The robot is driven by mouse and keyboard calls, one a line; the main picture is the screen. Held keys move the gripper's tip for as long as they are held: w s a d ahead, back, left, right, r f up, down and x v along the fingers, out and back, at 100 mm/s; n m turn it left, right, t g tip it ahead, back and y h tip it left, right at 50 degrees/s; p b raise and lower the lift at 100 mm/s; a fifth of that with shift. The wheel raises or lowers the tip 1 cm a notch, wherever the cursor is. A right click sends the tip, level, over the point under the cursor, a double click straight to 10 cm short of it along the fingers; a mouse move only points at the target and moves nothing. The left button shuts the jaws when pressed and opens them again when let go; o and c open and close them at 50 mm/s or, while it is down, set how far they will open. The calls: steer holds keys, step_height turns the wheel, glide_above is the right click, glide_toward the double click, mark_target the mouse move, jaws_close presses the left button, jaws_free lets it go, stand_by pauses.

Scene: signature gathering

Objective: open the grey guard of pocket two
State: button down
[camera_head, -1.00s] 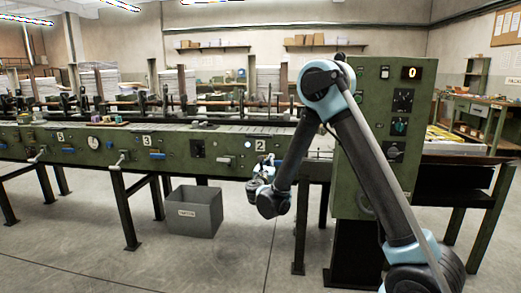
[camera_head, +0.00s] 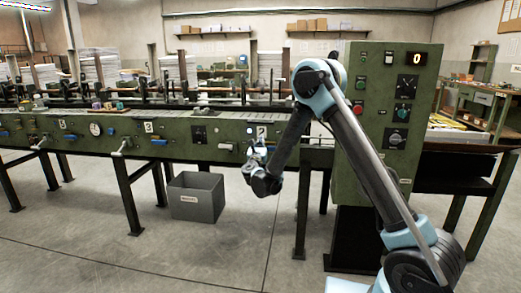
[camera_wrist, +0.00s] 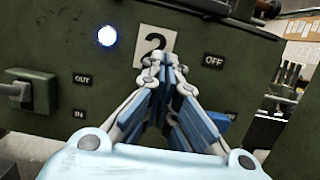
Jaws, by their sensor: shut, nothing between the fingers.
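The pocket two number plate (camera_head: 262,131) is on the green machine front, and it also shows large in the wrist view (camera_wrist: 156,45). My gripper (camera_head: 257,150) is in front of the panel just below the plate. In the wrist view my gripper's (camera_wrist: 165,62) fingertips are together and empty, overlapping the plate's lower right; I cannot tell whether they touch the panel. A grey handle (camera_wrist: 33,92) beside OUT and IN labels sits to the left. A blue part (camera_wrist: 214,122) is mostly hidden behind the fingers, below the OFF label. I cannot tell which part is the grey guard.
A lit round white lamp (camera_wrist: 107,36) is left of the number plate. A grey bin (camera_head: 196,198) stands on the floor below the machine. A tall green control cabinet (camera_head: 390,110) stands to the right, behind my arm. The floor in front is open.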

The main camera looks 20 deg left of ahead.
steer(key=shift+w+a+r, duration=0.1)
steer(key=shift+w+r, duration=0.15)
steer(key=shift+r, duration=0.8)
steer(key=shift+w+r, duration=0.2)
steer(key=shift+r, duration=0.85)
steer(key=shift+r, duration=0.1)
